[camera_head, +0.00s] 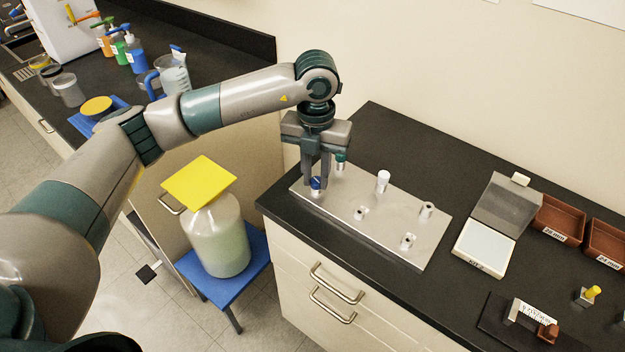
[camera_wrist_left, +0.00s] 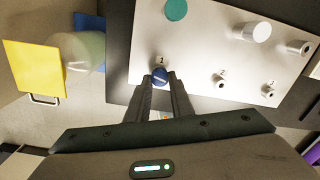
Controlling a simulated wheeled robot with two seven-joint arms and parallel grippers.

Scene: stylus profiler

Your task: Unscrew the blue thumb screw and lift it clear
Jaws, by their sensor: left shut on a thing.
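The blue thumb screw (camera_head: 316,184) is at the near-left corner of the silver plate (camera_head: 340,205). It also shows in the left wrist view (camera_wrist_left: 160,76), beside the printed number 1. My left gripper (camera_head: 316,179) reaches down from above, its fingers shut on the blue screw's head. The fingers hide part of the screw, and I cannot tell how far its thread sits in the plate. A teal screw (camera_head: 341,160) stands just behind the gripper, and a white-capped one (camera_head: 383,178) is further right. My right gripper is not in view.
Several small metal posts (camera_head: 408,241) stand on the plate's right part. A large jar (camera_head: 216,240) with a yellow top stands on a blue stool at left.

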